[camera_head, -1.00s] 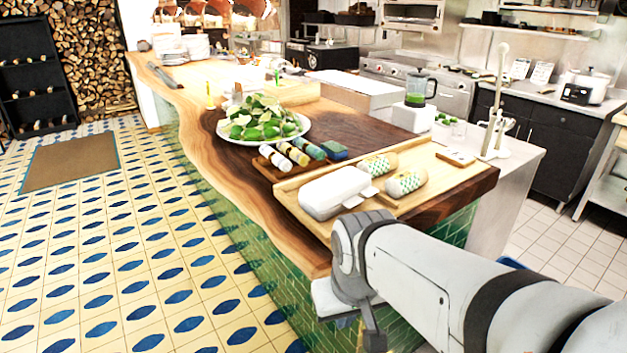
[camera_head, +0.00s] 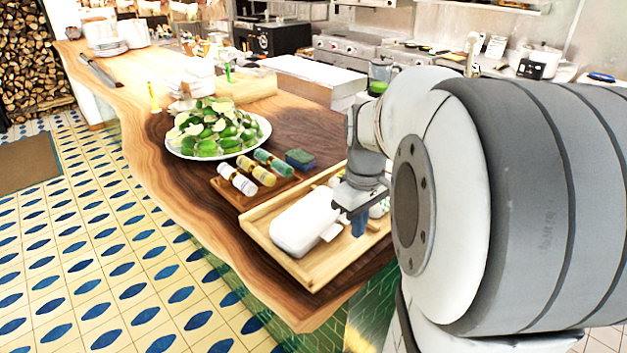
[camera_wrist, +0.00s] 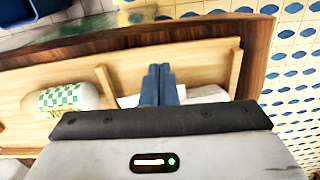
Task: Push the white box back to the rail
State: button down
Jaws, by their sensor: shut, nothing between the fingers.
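The white box (camera_head: 305,220) lies on the wooden tray (camera_head: 318,272) near the counter's front end. A raised wooden rail (camera_head: 275,199) runs along the tray's far-left side, with a strip of bare tray between it and the box. My gripper (camera_head: 358,226) is shut and empty, pointing down over the tray just right of the box. I cannot tell whether it touches the box. In the wrist view my closed fingers (camera_wrist: 161,70) cover part of the white box (camera_wrist: 208,93). A roll in green-checked wrap (camera_wrist: 62,98) lies on the tray, left in that view.
A small board with several labelled tubes (camera_head: 248,175) sits beyond the rail. My arm hides the tray's right side.

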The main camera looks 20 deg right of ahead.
aim_at(323, 209)
notch_tip(323, 209, down, 6)
jog(key=shift+r, duration=0.1)
jog(key=w, duration=0.1)
jog(key=w+a+p, duration=0.1)
jog(key=w, duration=0.1)
jog(key=shift+w+r, duration=0.2)
jog(key=shift+w, duration=0.2)
jog(key=w, duration=0.2)
jog(key=w+a, duration=0.1)
jog(key=w, duration=0.1)
jog(key=w+a, duration=0.1)
jog(key=w, duration=0.1)
jog(key=shift+w+a+p, duration=0.1)
jog(key=shift+w+p, duration=0.15)
jog(key=shift+p, duration=0.1)
